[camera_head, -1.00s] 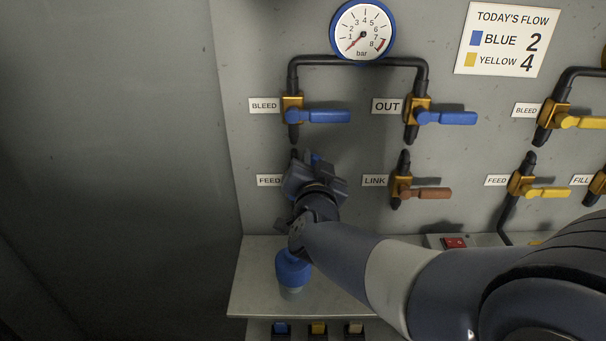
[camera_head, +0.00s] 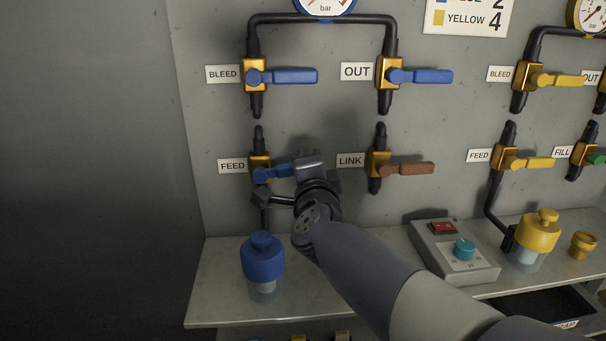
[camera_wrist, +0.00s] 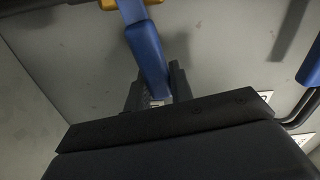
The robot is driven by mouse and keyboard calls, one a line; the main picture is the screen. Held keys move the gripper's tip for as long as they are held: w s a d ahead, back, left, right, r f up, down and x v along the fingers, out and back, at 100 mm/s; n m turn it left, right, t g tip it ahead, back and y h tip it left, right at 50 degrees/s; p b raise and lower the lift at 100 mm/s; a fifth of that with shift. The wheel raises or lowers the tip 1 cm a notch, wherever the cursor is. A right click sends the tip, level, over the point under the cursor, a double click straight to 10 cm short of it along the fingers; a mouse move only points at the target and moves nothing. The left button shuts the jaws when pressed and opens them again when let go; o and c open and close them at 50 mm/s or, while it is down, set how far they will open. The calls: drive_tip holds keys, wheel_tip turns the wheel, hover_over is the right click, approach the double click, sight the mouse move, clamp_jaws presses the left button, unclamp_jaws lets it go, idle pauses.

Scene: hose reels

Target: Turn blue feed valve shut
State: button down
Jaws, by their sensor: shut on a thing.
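The blue feed valve has a brass body (camera_head: 260,163) on a black pipe beside the FEED label. Its blue lever (camera_head: 272,173) points right, roughly level, slightly raised at its far end. My gripper (camera_head: 300,165) is at the lever's right end, which it hides in the head view. In the wrist view the blue lever (camera_wrist: 146,48) runs down between the two dark fingers of my gripper (camera_wrist: 155,88), which is shut on its end.
The LINK valve with a brown lever (camera_head: 407,169) is close to the right of my gripper. The blue BLEED lever (camera_head: 288,76) is above. A blue-capped bottle (camera_head: 262,258) stands on the shelf (camera_head: 215,285) below, and a switch box (camera_head: 455,255) is to the right.

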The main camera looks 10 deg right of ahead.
drive_tip(key=shift+d+f+m+b, duration=0.1)
drive_tip(key=shift+f+m+b, duration=0.85)
drive_tip(key=shift+m+b, duration=0.15)
drive_tip(key=c, duration=1.2)
unclamp_jaws()
drive_tip(key=shift+c, duration=0.2)
drive_tip(key=shift+s, duration=0.1)
